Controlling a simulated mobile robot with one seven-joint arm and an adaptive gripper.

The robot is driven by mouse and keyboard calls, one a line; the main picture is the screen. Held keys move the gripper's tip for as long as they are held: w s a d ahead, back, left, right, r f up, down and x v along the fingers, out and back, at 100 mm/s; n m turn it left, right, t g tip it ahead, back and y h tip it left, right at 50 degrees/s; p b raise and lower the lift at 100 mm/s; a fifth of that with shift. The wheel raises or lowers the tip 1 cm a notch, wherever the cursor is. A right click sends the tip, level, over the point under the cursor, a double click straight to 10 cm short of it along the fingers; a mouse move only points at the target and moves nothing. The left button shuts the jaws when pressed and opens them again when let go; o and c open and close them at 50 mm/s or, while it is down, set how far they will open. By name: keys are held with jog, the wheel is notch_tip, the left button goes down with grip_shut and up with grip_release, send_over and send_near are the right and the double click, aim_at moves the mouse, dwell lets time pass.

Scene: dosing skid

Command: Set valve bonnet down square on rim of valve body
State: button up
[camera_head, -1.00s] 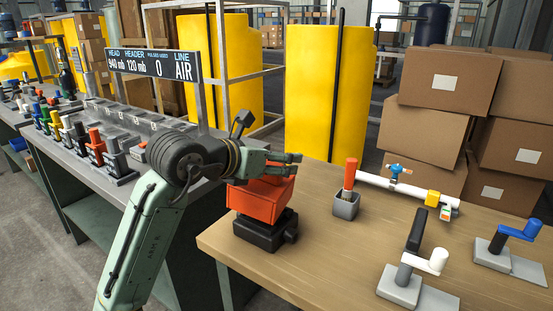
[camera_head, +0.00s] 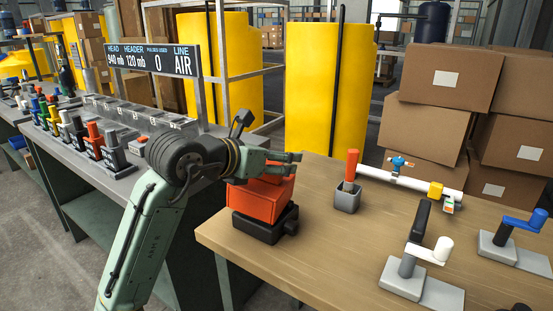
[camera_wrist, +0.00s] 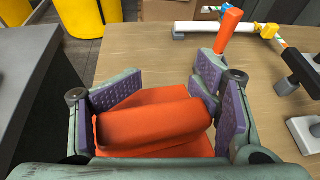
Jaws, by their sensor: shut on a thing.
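The orange-red valve bonnet (camera_head: 262,203) is a boxy part, held right over the black valve body (camera_head: 262,229) on the near left of the wooden table. My gripper (camera_head: 283,166) is shut on the bonnet's top. In the wrist view the purple pads of my gripper (camera_wrist: 164,105) flank a raised orange block of the bonnet (camera_wrist: 150,125), above a wider orange surface. The bonnet looks roughly level and hides the body's rim in the head view. I cannot tell whether they touch all round. The body is hidden in the wrist view.
Right of the body stands a grey cup (camera_head: 347,200) with an orange-handled item. A white pipe (camera_head: 425,185) lies behind. Grey blocks with a white crank (camera_head: 432,252) and a blue crank (camera_head: 520,225) stand at right. The table's front middle is clear.

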jog(key=shift+r, duration=0.1)
jog(key=shift+r+p, duration=1)
jog(key=shift+r, duration=0.55)
jog(key=shift+f+b, duration=1.7)
jog(key=shift+f, duration=0.1)
jog(key=o, duration=1.8)
jog(key=shift+c, duration=0.2)
jog(key=v, duration=1.2)
jog(key=shift+w+r, duration=0.1)
jog(key=shift+c, duration=0.5)
